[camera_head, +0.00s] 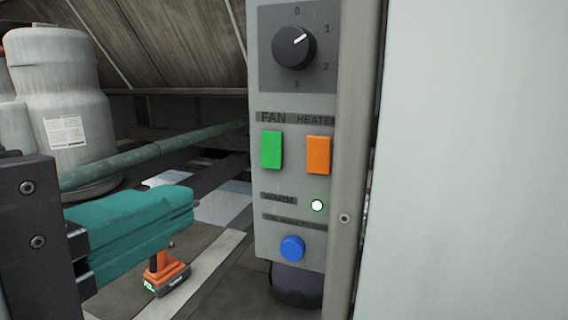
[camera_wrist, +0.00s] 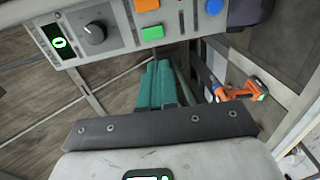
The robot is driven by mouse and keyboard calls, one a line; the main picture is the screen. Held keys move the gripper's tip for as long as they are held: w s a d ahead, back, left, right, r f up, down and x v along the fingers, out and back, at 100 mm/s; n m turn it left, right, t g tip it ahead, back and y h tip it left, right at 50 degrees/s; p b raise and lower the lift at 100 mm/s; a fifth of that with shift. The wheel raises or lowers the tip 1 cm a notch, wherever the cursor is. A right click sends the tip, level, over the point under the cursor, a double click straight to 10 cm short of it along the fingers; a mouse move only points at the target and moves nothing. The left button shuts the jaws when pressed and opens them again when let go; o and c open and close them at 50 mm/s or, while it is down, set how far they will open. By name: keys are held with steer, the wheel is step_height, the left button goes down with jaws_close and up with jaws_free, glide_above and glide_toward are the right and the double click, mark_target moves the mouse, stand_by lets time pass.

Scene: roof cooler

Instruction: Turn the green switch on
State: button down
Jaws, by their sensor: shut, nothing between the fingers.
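The green switch (camera_head: 272,149) is a rectangular rocker under the word FAN on a grey control panel (camera_head: 262,221). It also shows near the top of the wrist view (camera_wrist: 152,33). I cannot tell its on or off position. My gripper (camera_head: 187,207) has teal fingers pressed together with nothing between them. In the head view the fingertips are left of the panel and lower than the switch, apart from it. In the wrist view my gripper (camera_wrist: 161,66) points toward the panel, with the fingertips just below the green switch.
An orange switch (camera_head: 319,155) sits right of the green one. A black knob (camera_head: 294,48) is above, a lit lamp (camera_head: 317,205) and a blue button (camera_head: 292,248) below. A pipe (camera_head: 150,152) and white tank (camera_head: 62,100) are left.

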mark_target(270, 163)
steer(key=shift+w, duration=0.1)
steer(key=p+x, duration=0.2)
steer(key=x, duration=1.1)
steer(key=shift+w+d, duration=0.15)
steer(key=shift+w, duration=0.05)
steer(key=shift+w+f, duration=0.1)
steer(key=shift+w, duration=0.1)
steer(key=shift+d, duration=0.1)
